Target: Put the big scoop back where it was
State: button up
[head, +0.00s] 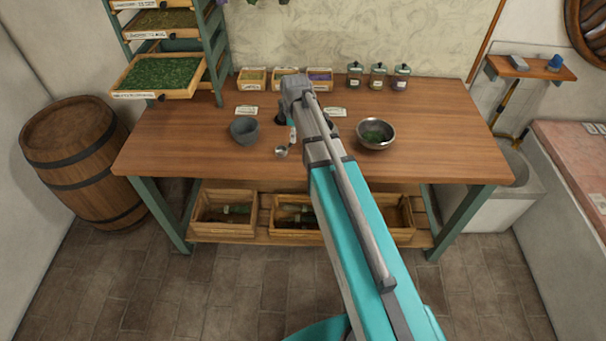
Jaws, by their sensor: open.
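A small metal scoop (282,151) shows on the wooden table (210,155), left of my arm and near the table's middle. I cannot tell whether it is the big scoop; no second scoop is clearly visible. My arm crosses the table from the lower right and hides part of it. My gripper (291,134) is only partly visible, small and mostly behind the arm, just above the scoop in the picture. It is open, and whether it touches the scoop is unclear.
A grey mortar (245,131) stands left of the scoop. A metal bowl with green herbs (376,134) stands to the right. A tray rack (160,75) stands at the left.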

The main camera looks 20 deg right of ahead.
jog(key=s+a+m+g, duration=0.1)
jog(key=s+a+m, duration=0.1)
jog(key=s+m, duration=1)
jog(key=s, duration=0.7)
jog(key=shift+a+m, duration=0.3)
jog(key=shift+m, duration=0.1)
jog(key=shift+w, duration=0.1)
